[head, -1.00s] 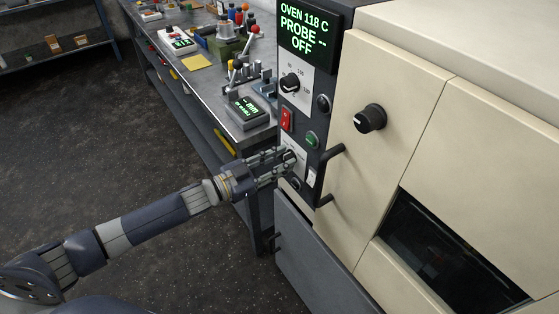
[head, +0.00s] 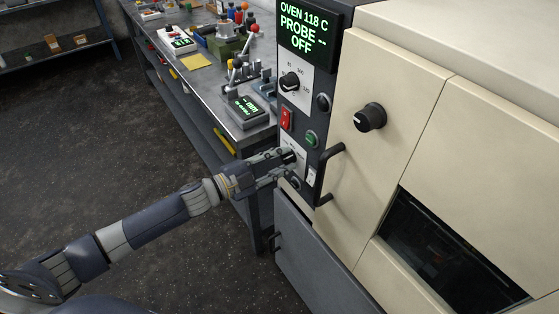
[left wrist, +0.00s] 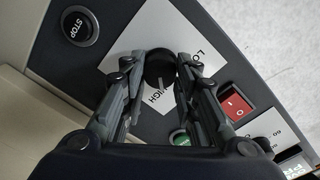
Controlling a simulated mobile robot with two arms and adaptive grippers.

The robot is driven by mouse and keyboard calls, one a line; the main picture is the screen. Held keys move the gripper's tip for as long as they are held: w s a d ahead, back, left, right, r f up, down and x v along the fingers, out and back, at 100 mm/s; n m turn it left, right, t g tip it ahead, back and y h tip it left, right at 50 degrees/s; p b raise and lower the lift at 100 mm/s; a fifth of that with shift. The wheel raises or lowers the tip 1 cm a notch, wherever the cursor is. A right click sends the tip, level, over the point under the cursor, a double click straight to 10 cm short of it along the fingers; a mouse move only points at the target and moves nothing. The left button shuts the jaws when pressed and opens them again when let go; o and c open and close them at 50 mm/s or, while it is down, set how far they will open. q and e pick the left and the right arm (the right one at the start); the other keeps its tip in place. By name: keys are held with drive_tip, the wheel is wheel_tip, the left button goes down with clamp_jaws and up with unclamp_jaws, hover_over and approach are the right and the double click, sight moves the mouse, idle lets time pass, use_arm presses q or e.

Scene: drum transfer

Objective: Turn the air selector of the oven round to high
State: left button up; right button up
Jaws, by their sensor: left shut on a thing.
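The air selector is a round black knob (left wrist: 160,70) on a pale label, between the fingertips of my left gripper (left wrist: 158,62) in the left wrist view. LOW is printed to its upper right and HIGH just below it. In the head view my left gripper (head: 290,168) reaches the lower part of the oven's dark control panel (head: 298,110), one finger above the other, shut on the knob. The fingers partly hide the knob and label there. My right gripper is not in view.
A red rocker switch (head: 287,118) and a green button (head: 311,138) sit close to the gripper. The stop button (left wrist: 79,26) is at the wrist view's upper left. A black door handle (head: 326,170) juts out to the right. A workbench (head: 205,80) stands behind.

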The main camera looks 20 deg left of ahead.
use_arm(q)
drive_tip(key=shift+m, duration=1)
drive_tip(key=o, duration=1.1)
drive_tip(key=shift+v, duration=5.95)
drive_tip(key=shift+s, duration=0.1)
